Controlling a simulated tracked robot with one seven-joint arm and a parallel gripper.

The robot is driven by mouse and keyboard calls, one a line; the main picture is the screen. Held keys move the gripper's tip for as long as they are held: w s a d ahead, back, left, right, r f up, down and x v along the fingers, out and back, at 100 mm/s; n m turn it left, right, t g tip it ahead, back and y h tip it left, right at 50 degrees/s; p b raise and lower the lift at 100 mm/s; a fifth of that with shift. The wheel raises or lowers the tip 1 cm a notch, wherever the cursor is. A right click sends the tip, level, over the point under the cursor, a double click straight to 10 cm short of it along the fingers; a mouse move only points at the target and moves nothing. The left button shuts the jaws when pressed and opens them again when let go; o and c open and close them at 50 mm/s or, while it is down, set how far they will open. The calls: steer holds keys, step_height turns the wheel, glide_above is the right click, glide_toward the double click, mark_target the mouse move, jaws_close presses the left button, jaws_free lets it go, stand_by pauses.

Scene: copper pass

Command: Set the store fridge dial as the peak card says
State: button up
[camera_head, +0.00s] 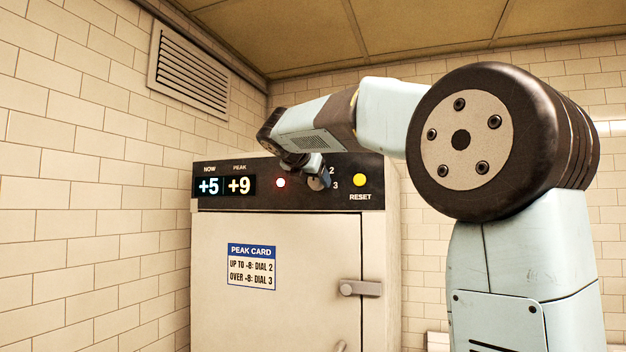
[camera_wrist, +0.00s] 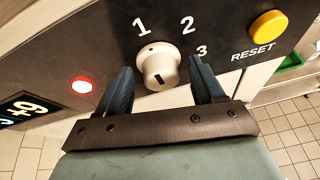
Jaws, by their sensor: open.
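The fridge dial (camera_wrist: 158,62), a pale round knob, sits on the dark panel with 1, 2 and 3 printed around it. A small dark dot on its upper edge lies toward the 1. My gripper (camera_wrist: 163,78) is open, one finger on each side of the knob, with gaps visible. In the head view my gripper (camera_head: 318,178) is at the panel and covers most of the dial. The peak card (camera_head: 252,266) on the fridge door gives dial 2 for up to 8 and dial 3 for over 8; the sign before the 8 is unclear. The display (camera_head: 224,186) reads NOW +5, PEAK +9.
A lit red lamp (camera_head: 281,183) is left of the dial. A yellow RESET button (camera_head: 359,180) is to its right, close to my right finger's side. The door handle (camera_head: 360,288) sticks out below. A tiled wall stands at the left.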

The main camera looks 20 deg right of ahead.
steer(key=shift+c, duration=0.4)
steer(key=c, duration=0.8)
